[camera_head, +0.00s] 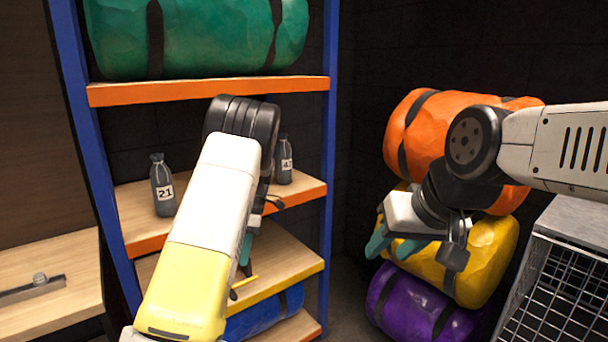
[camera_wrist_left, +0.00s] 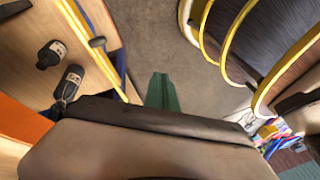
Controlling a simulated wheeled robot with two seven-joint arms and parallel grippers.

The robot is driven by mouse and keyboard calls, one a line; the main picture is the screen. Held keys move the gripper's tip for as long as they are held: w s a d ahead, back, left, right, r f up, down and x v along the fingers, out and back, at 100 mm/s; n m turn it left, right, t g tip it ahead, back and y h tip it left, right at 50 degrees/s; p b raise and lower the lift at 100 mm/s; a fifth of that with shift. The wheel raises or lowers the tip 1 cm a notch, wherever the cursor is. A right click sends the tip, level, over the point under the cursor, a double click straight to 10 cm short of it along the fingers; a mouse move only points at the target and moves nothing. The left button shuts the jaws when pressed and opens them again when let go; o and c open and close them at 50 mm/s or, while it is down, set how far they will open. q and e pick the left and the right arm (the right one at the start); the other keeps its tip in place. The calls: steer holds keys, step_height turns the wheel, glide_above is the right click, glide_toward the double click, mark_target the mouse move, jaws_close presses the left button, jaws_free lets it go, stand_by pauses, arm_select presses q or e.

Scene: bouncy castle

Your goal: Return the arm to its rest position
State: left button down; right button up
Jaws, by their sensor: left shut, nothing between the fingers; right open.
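My left arm reaches up in front of the shelf rack, its white and yellow link large in the head view. My left gripper (camera_head: 246,262) is mostly hidden behind that arm, with a bit of green finger showing in front of the lower shelves. In the left wrist view, the green fingers of my left gripper (camera_wrist_left: 162,92) are shut together with nothing between them, above grey floor. My right arm comes in from the right. My right gripper (camera_head: 393,246) is open and empty, its teal fingers apart, in front of the stacked bags.
A dark bottle labelled 21 (camera_head: 162,186) and another dark bottle (camera_head: 284,160) stand on the orange-edged middle shelf (camera_head: 140,213), close to my left arm. A green bag (camera_head: 205,35) lies above. Orange (camera_head: 410,110), yellow (camera_head: 490,262) and purple (camera_head: 400,305) bags are stacked right, beside a wire cage (camera_head: 560,275).

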arm_select(q)
steer(key=s+r+m+t+h, duration=0.45)
steer(key=s+r+m, duration=0.8)
steer(key=r, duration=0.55)
steer(key=s+d+r+m+t, duration=0.1)
steer(key=s+r+m+t, duration=0.1)
steer(key=s+m, duration=0.2)
steer(key=s+d+r+m+t, duration=0.1)
steer(key=s+r+m+t, duration=0.1)
steer(key=s, duration=0.9)
steer(key=shift+d+m+t, duration=0.3)
steer(key=shift+m+t, duration=0.25)
steer(key=shift+m, duration=0.4)
